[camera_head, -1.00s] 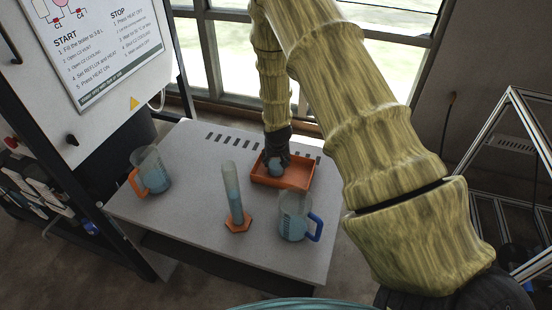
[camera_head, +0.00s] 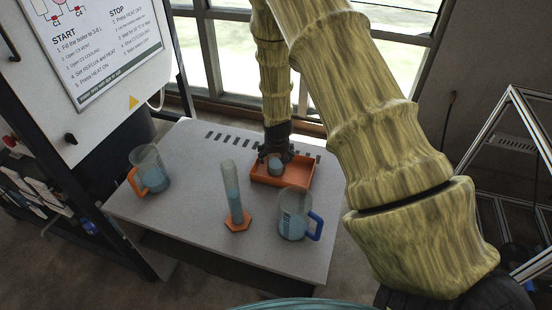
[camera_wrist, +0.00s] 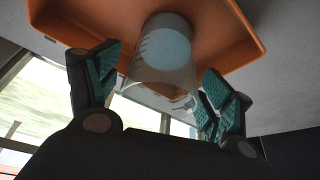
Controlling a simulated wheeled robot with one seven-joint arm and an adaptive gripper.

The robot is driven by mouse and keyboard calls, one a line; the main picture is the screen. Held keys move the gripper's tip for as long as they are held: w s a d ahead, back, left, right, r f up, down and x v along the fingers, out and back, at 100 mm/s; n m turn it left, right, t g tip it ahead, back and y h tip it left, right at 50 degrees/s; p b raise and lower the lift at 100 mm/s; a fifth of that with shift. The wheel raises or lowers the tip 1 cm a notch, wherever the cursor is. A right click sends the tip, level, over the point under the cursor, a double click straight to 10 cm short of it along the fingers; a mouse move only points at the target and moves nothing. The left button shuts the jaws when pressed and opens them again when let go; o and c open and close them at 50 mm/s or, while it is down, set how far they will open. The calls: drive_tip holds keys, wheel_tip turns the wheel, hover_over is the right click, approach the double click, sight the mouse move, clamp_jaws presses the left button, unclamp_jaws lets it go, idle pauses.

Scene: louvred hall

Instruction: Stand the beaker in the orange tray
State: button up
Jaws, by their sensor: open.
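The beaker (camera_wrist: 162,55) is a small clear vessel with pale blue contents. It stands in the orange tray (camera_wrist: 88,22), seen base-on-tray in the wrist view. In the head view the beaker (camera_head: 275,167) is in the left part of the orange tray (camera_head: 296,179). My gripper (camera_wrist: 158,90) is open, with one finger on each side of the beaker and gaps visible beside the glass. In the head view my gripper (camera_head: 277,153) is right behind the beaker at the tray's far left.
A jug with an orange handle (camera_head: 150,169), a measuring cylinder on an orange foot (camera_head: 233,195) and a jug with a blue handle (camera_head: 295,214) stand on the grey table (camera_head: 190,213). The blue-handled jug is close in front of the tray. The table's left middle is clear.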

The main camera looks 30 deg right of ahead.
drive_tip(key=b+v, duration=0.2)
drive_tip(key=v, duration=0.8)
idle(0.6)
